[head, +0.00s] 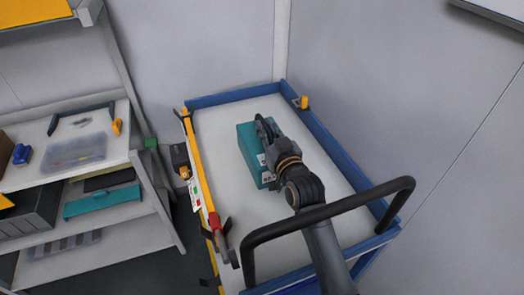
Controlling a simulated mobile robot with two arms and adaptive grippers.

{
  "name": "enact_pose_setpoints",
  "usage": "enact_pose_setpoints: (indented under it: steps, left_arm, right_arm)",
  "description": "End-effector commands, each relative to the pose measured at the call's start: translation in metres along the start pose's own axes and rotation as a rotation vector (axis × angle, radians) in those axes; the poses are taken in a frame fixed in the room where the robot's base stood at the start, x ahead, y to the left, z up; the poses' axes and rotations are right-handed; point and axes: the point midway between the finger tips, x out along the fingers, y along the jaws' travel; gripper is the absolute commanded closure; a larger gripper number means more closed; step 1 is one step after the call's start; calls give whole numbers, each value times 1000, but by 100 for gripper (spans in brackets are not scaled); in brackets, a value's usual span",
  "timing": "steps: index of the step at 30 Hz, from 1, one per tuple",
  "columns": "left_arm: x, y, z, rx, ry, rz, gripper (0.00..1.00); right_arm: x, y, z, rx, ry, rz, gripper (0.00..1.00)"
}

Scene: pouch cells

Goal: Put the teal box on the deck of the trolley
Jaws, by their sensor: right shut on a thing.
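The teal box (246,146) is over the pale deck (225,125) of the blue-rimmed trolley, near the middle of its far half. My right gripper (264,136) is shut on the box, reaching in from the lower right and hiding part of its top and right side. The box looks level and inside the rim. I cannot tell whether its underside touches the deck or is slightly above it. My left gripper is not in view.
A black push handle (330,212) arches over the trolley's near end. A yellow rail with a red-handled tool (217,226) runs along its left edge. A shelf rack (110,150) with trays and small parts stands left. Grey walls close off the back and right.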

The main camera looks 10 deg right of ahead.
Motion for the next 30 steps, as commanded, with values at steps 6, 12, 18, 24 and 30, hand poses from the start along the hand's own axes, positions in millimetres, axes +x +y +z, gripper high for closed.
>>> enact_pose_setpoints:
  steps: [6,12,18,24,30]
  left_arm:
    - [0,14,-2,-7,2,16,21]
    - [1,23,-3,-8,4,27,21]
    - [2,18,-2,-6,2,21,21]
    - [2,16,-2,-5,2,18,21]
    - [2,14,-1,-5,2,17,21]
  right_arm:
    - [0,0,25,-1,10,0,100]
    - [0,0,44,-1,9,1,100]
    - [1,0,64,0,11,0,100]
    - [1,0,65,0,14,0,100]
    - [0,0,70,0,3,0,76]
